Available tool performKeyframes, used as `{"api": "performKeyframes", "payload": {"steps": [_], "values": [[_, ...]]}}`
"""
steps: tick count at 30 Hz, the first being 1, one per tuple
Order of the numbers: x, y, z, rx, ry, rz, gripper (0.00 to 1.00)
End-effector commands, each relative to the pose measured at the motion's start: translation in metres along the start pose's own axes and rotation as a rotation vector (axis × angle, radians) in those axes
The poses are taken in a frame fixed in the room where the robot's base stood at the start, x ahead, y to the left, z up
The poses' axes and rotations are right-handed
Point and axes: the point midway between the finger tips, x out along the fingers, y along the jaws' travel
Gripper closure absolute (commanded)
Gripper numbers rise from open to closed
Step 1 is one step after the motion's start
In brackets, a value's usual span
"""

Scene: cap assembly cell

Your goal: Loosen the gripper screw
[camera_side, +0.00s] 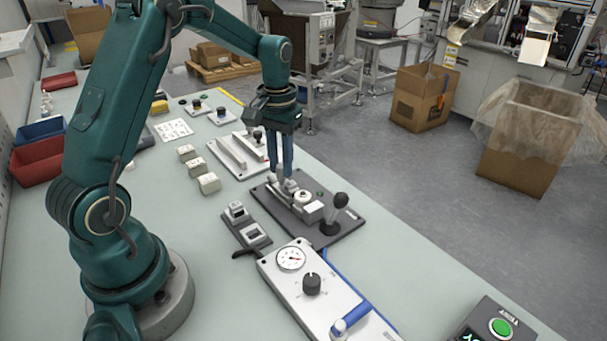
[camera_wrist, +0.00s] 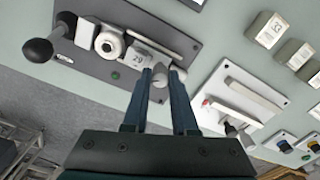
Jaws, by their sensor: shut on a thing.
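A dark base plate (camera_side: 345,222) carries a small clamping fixture with a white round part (camera_side: 303,196), a pale block (camera_side: 314,211) and a black-knobbed lever (camera_side: 338,203). In the wrist view, the fixture shows a round ringed part (camera_wrist: 109,43) and a block marked 29 (camera_wrist: 138,57). A small light-grey screw head (camera_wrist: 179,73) sits at the end beside that block. My gripper (camera_side: 283,182) points down at this end of the fixture. In the wrist view, my gripper (camera_wrist: 167,78) is shut on the screw head, whose lower part is partly hidden by the fingertips.
A white plate with a long handle (camera_side: 240,152) lies behind the fixture. Several pale blocks (camera_side: 197,167) stand to the left. A grey two-pocket holder (camera_side: 246,228) and a gauge panel (camera_side: 318,295) with a blue-handled lever are in front. The table's right edge is close to the dark plate.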

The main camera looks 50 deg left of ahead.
Motion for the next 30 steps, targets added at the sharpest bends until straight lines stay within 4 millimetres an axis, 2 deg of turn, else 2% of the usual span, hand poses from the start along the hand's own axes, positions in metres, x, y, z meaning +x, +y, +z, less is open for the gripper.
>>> {"api": "performKeyframes", "payload": {"steps": [1,2,3,4,14,24,30], "values": [[-0.001,0.0,0.0,0.0,0.0,0.0,1.0],[-0.001,0.0,0.0,0.0,0.0,0.0,0.7],[-0.001,0.0,0.0,0.0,0.0,0.0,0.55],[-0.001,0.0,0.0,0.0,0.0,0.0,0.44],[-0.002,0.0,0.0,0.001,0.001,0.0,0.44],[-0.042,0.0,-0.001,0.001,0.005,0.0,0.44],[-0.052,0.0,0.0,0.001,0.0,0.0,0.44]]}}
